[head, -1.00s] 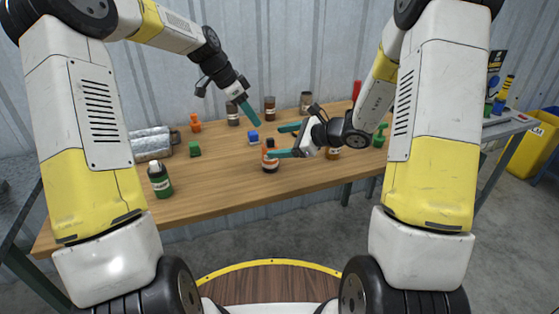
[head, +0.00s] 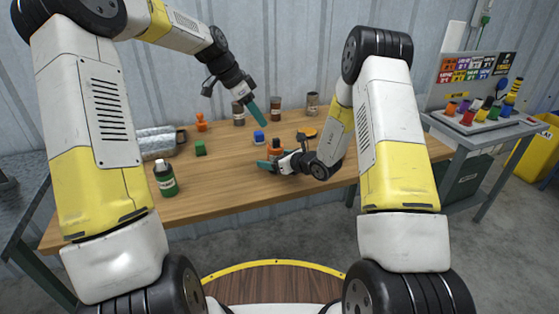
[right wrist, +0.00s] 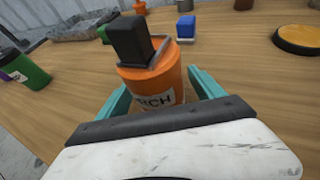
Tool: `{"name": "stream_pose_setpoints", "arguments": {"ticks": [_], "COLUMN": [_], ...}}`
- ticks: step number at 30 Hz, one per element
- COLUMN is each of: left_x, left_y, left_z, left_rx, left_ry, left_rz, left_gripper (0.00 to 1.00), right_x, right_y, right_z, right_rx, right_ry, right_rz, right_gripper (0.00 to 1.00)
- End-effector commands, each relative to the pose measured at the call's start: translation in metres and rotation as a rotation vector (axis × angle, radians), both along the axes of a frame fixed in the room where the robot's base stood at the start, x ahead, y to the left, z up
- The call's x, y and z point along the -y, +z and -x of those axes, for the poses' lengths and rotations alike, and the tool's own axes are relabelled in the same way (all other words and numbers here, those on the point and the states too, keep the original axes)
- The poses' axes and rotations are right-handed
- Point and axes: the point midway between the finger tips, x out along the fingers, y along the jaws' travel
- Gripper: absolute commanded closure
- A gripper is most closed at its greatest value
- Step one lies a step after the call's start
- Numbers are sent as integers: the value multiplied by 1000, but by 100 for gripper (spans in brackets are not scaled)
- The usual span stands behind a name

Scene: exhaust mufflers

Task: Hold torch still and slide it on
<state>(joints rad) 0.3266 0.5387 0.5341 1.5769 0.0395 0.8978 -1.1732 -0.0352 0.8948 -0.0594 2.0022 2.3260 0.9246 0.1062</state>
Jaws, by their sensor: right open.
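An orange torch (right wrist: 152,82) with a black block-shaped part on top and the letters "RCH" visible stands upright on the wooden table. In the head view the torch (head: 276,148) is partly hidden by my right gripper. My right gripper (head: 270,164) is low over the table, with its teal fingers open. In the right wrist view one finger of my right gripper (right wrist: 160,88) lies on each side of the torch; I cannot tell whether they touch it. My left gripper (head: 257,112) hangs higher, pointing down over the table behind the torch; its finger gap is not clear.
A blue block (head: 259,136) and an orange-and-black disc (head: 307,134) lie behind the torch. Jars (head: 275,108) line the back. The front middle is clear.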

Motion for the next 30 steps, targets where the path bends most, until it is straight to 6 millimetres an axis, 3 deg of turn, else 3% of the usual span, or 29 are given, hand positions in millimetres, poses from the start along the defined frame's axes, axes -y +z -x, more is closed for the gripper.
{"name": "stream_pose_setpoints", "arguments": {"ticks": [13, 24, 30], "left_x": [0, 0, 0], "left_y": [0, 0, 0], "left_z": [0, 0, 0], "left_rx": [0, 0, 0], "left_ry": [0, 0, 0], "left_rz": [0, 0, 0], "left_gripper": [64, 64, 64], "right_x": [-8, -8, -8], "right_y": [-4, -4, -4], "right_z": [-8, -8, -8], "right_rx": [-1, 0, 0], "right_ry": [0, 0, 0], "right_rz": [1, 0, 0], "right_gripper": [24, 94, 94]}}
